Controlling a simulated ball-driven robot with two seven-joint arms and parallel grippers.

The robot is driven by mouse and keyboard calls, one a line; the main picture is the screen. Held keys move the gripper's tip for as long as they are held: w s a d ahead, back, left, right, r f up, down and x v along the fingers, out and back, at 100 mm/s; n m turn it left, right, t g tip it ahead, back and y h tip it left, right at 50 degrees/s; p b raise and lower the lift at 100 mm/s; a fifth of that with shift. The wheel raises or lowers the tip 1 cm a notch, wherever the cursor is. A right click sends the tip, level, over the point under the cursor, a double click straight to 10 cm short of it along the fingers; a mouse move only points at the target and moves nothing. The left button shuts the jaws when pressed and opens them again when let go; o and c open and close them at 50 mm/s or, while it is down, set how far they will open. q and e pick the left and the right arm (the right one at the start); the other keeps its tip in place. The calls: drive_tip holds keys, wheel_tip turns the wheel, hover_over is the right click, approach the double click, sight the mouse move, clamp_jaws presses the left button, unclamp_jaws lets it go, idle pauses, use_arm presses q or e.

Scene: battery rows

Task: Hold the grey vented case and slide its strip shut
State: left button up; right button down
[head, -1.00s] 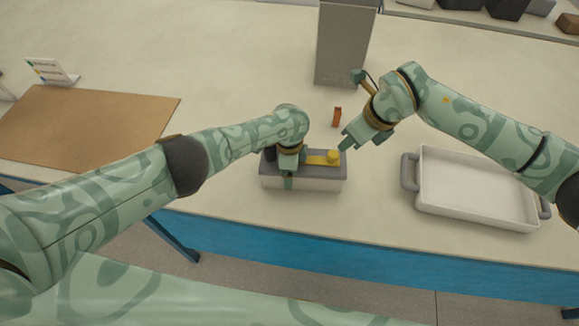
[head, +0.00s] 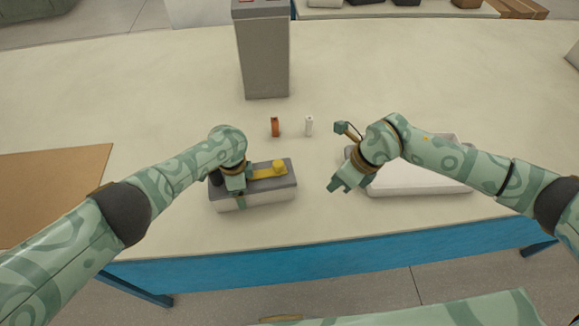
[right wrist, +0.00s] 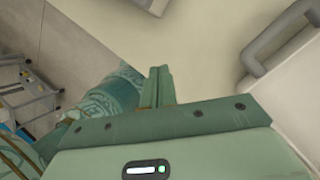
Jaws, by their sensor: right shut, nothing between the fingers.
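The grey vented case (head: 268,197) stands on the table, with a dark grey top and a pale lower body. A yellow strip (head: 264,173) with a raised knob (head: 279,167) lies along its top, the knob near the right end. My left gripper (head: 239,190) is over the case's left part, one finger down the front face; it looks shut on the case. The far finger is hidden. My right gripper (head: 337,185) is shut and empty, to the right of the case and apart from it. Its closed fingers also show in the right wrist view (right wrist: 158,88).
A white tray (head: 420,188) with grey handles lies under and behind my right arm. An orange-brown battery (head: 275,127) and a white one (head: 309,126) stand behind the case. A tall grey box (head: 264,60) stands farther back. A brown mat (head: 50,185) lies left.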

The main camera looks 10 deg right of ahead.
use_arm(q)
drive_tip(key=shift+d, duration=0.1)
drive_tip(key=shift+s+r, duration=0.1)
use_arm(e)
wheel_tip(320, 180, up, 3)
drive_tip(key=d+n+t+y, duration=0.2)
drive_tip(key=d+y, duration=0.1)
drive_tip(key=n+t, duration=0.1)
approach(284, 170)
wheel_tip(284, 170, down, 4)
drive_tip(key=shift+w+a+f+y, duration=0.15)
drive_tip(key=shift+w+a, duration=0.2)
drive_tip(key=shift+a, duration=0.25)
drive_tip(key=shift+w+a+y, duration=0.15)
drive_tip(key=shift+w+a, duration=0.2)
drive_tip(key=shift+a, duration=0.25)
drive_tip(key=shift+w+a, duration=0.2)
drive_tip(key=shift+a, duration=0.25)
